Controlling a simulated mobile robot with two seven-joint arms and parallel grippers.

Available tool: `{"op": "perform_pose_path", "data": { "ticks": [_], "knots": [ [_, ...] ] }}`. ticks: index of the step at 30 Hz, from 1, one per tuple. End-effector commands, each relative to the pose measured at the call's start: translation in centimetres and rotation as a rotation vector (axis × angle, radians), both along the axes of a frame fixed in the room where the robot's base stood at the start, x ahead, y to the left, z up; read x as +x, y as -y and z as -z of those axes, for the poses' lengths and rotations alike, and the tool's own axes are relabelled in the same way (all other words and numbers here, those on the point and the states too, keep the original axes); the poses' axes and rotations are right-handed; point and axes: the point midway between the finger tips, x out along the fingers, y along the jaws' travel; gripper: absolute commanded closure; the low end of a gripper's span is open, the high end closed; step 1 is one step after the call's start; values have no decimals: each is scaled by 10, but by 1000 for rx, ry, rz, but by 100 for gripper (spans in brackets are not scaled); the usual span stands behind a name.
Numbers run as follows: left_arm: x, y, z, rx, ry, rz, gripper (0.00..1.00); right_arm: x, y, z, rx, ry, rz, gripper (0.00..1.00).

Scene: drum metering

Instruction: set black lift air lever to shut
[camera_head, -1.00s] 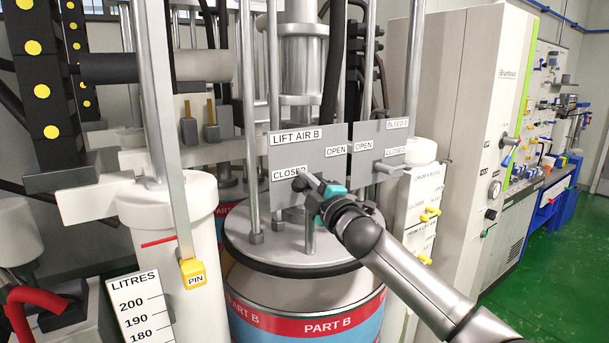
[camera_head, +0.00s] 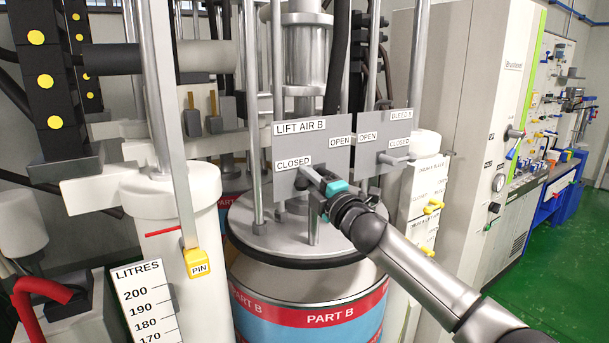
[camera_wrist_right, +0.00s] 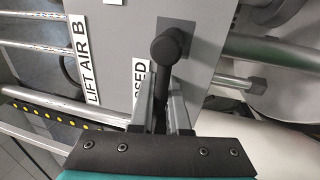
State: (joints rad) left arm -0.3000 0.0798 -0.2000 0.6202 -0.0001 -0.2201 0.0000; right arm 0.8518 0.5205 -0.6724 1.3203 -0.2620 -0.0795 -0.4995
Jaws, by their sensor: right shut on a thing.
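The lift air plate (camera_head: 310,143) is grey and labelled LIFT AIR B, with CLOSED at its left and OPEN at its right. The black lift air lever (camera_wrist_right: 168,48) shows its round dark end in the right wrist view, beside the partly covered CLOSED label (camera_wrist_right: 137,62). My right gripper (camera_head: 313,178) is at the plate's lower part, just below the CLOSED label. In the wrist view its fingers (camera_wrist_right: 163,100) are shut on the lever's dark arm. In the head view the fingers hide most of the lever. My left gripper is out of view.
A second grey plate (camera_head: 387,133), labelled BLEED B, stands close to the right with its own handle (camera_head: 397,158). The PART B drum (camera_head: 310,300) and its lid lie below. Upright steel rods stand around the plates. Yellow-handled valves (camera_head: 432,207) sit further right.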

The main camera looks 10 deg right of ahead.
Motion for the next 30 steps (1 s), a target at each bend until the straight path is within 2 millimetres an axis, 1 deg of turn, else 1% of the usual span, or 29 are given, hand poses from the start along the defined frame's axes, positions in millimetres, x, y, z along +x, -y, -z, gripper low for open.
{"op": "perform_pose_path", "data": {
  "ticks": [1, 6, 9, 17, 20, 23, 30],
  "knots": [
    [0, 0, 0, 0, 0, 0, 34, 0, 0, 1, -3, 0, 1, 84],
    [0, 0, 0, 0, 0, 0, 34, 0, 0, 1, -1, -1, 0, 65],
    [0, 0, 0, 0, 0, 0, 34, 0, 0, 1, -1, -1, 0, 56],
    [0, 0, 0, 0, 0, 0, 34, -1, 0, 1, 0, -1, 0, 56],
    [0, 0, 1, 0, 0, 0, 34, -4, 2, 2, 0, -1, 1, 56],
    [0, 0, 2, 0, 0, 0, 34, -11, 5, 4, 0, -1, 1, 56],
    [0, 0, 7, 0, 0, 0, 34, -39, 15, 11, -3, -1, 0, 56]
  ]
}}
